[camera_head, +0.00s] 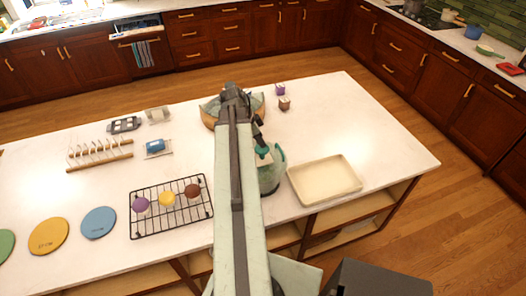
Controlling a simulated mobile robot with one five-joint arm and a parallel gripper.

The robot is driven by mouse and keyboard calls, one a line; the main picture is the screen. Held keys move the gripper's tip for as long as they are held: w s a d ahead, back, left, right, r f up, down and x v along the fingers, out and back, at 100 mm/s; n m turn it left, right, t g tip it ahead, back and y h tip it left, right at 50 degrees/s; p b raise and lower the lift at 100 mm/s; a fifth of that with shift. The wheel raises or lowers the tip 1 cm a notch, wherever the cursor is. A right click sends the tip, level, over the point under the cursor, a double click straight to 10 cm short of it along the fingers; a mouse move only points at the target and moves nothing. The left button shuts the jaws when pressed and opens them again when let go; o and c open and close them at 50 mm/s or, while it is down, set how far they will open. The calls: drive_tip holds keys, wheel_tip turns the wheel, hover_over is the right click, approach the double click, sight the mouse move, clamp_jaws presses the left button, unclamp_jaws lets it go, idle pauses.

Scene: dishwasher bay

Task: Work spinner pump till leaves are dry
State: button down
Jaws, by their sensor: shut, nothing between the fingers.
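A rounded green-teal container (271,180), which looks like the salad spinner, stands on the white island counter just right of my arm. My arm hides its left side, and I cannot make out its pump or any leaves inside.
A brown bowl (211,117) sits behind my arm. A cream tray (324,179) lies close right of the container. Left are a black wire rack (150,227) with three coloured round items, a wooden dish rack (100,154) and coloured discs. The counter's right end is clear.

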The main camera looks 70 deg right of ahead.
sight(260, 148)
drive_tip(key=shift+f+b, duration=1.75)
drive_tip(key=shift+f, duration=0.3)
wheel_tip(260, 148, up, 5)
drive_tip(key=p, duration=0.5)
drive_tip(key=shift+f, duration=0.1)
idle(0.5)
idle(1.4)
idle(0.4)
idle(1.4)
idle(0.3)
